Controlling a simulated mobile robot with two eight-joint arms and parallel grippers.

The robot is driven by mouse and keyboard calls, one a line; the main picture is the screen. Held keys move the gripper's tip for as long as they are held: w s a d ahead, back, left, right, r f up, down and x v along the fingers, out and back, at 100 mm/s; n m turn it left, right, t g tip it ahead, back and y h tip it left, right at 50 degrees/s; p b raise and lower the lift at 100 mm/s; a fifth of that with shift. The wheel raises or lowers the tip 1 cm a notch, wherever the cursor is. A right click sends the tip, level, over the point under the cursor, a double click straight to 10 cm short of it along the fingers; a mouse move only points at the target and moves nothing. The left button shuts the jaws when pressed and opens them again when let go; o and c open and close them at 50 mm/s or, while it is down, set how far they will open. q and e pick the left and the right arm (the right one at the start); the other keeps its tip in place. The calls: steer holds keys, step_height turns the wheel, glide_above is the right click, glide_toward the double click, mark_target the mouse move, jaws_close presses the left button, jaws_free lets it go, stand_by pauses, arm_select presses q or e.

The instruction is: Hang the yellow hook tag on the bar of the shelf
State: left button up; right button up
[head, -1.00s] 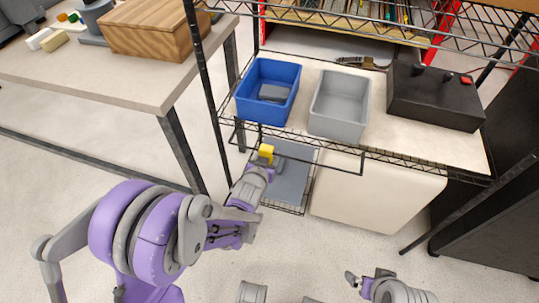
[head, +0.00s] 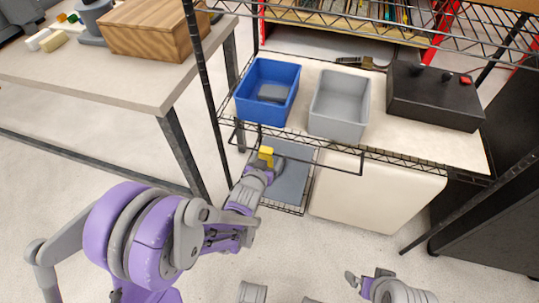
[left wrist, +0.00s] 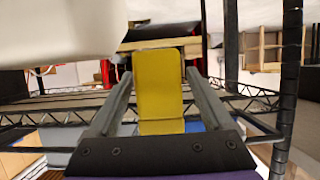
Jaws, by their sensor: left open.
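The yellow hook tag (head: 266,155) is upright at the front of the shelf, beside the thin dark bar (head: 320,163). I cannot tell whether its hook sits over the bar. My left gripper (head: 262,166) is at the tag from the front. In the left wrist view the tag (left wrist: 160,92) stands between the two fingers of my left gripper (left wrist: 160,100), which are open with a gap on each side. The tag hides what lies behind it. Part of my right gripper (head: 353,279) shows low in the head view, its jaws unclear.
The wire shelf holds a blue bin (head: 268,92), a grey bin (head: 340,105) and a black box (head: 435,95). A grey panel (head: 290,172) and a cream box (head: 375,200) are below. A table (head: 130,70) with a wooden box (head: 155,30) stands at left.

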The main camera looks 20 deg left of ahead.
arm_select(q)
steer(key=p+v, duration=0.1)
steer(key=v, duration=0.9)
steer(key=shift+p, duration=0.35)
arm_select(e)
steer(key=shift+v, duration=1.05)
arm_select(q)
steer(key=shift+r, duration=0.1)
arm_select(e)
steer(key=shift+w+r, duration=0.1)
steer(key=shift+w, duration=0.15)
arm_select(q)
steer(key=s+a+r+g+p, duration=0.15)
steer(key=s+g, duration=0.35)
steer(key=s, duration=0.6)
steer(key=s+a+r+g, duration=0.15)
steer(key=s+g, duration=0.25)
steer(key=s, duration=0.7)
step_height(320, 180, up, 22)
steer(key=w+p, duration=0.1)
steer(key=p, duration=1.8)
steer(key=shift+w+t, duration=0.4)
arm_select(e)
step_height(320, 180, up, 23)
steer(key=w+t, duration=0.1)
steer(key=shift+w, duration=0.25)
